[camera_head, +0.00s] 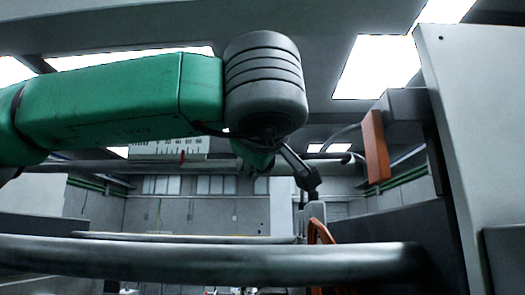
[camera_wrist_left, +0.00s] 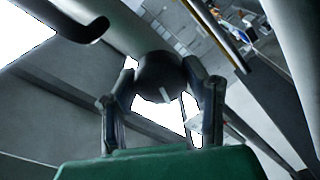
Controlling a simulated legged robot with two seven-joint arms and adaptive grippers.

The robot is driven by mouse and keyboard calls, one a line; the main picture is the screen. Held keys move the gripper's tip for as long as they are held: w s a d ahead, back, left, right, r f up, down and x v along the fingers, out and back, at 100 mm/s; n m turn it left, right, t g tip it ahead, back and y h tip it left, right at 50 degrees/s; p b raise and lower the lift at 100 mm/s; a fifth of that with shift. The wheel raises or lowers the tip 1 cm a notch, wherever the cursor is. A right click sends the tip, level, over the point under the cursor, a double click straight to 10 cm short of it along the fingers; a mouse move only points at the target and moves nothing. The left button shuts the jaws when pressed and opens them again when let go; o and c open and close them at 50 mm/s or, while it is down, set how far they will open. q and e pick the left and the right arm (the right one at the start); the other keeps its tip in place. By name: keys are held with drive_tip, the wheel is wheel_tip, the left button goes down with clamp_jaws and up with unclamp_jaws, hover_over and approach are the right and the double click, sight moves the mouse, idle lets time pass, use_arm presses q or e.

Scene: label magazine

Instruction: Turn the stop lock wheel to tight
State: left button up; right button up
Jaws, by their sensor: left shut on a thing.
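The stop lock wheel looks like a dark round knob (camera_wrist_left: 160,75) with a short white mark on its near face, in the left wrist view. It sits at the end of a grey bar. My left gripper (camera_wrist_left: 163,88) has one finger on each side of the knob and is shut on it. In the head view my green left arm comes in from the left, and part of my left gripper (camera_head: 303,172) shows below its grey wrist joint. The knob cannot be made out there. My right gripper is in neither view.
A white scale with numbers and a red pointer (camera_head: 168,148) hangs behind my arm. Grey horizontal bars (camera_head: 210,260) cross the front and middle. An orange handle (camera_head: 375,146) and a large grey panel (camera_head: 475,130) stand at the right.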

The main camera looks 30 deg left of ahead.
use_arm(q)
drive_tip(key=shift+w+f+m, duration=0.1)
drive_tip(key=shift+f+m, duration=0.25)
drive_tip(key=shift+m, duration=0.25)
drive_tip(key=o, duration=1.1)
drive_tip(key=shift+o, duration=0.2)
drive_tip(key=shift+r, duration=0.1)
drive_tip(key=v, duration=0.7)
